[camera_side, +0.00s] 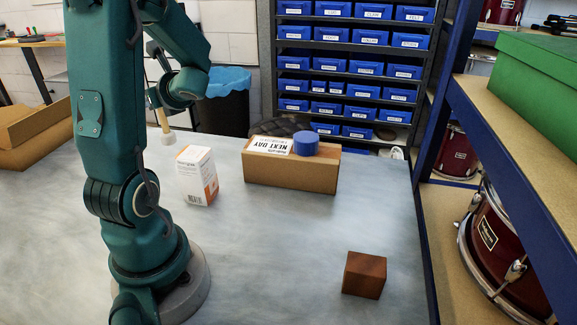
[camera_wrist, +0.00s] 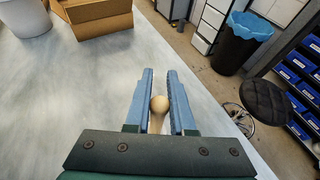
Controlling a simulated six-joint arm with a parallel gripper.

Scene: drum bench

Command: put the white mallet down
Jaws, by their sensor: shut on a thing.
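The white mallet has a pale wooden handle and a white head (camera_side: 167,138) in the side view. My gripper (camera_side: 157,97) is shut on the handle, with the head hanging low over the far part of the grey bench. I cannot tell whether the head touches the bench top. In the wrist view, my gripper (camera_wrist: 159,98) has its two blue-grey fingers on either side of the handle, whose round wooden end (camera_wrist: 159,104) faces the camera. The head is hidden there.
A white-and-orange carton (camera_side: 193,176) stands right of the mallet. Further right, a cardboard box (camera_side: 290,176) carries a blue cylinder (camera_side: 306,144). A brown cube (camera_side: 364,274) sits at front right. Open cardboard (camera_side: 40,135) lies at left. The bench between carton and cube is clear.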

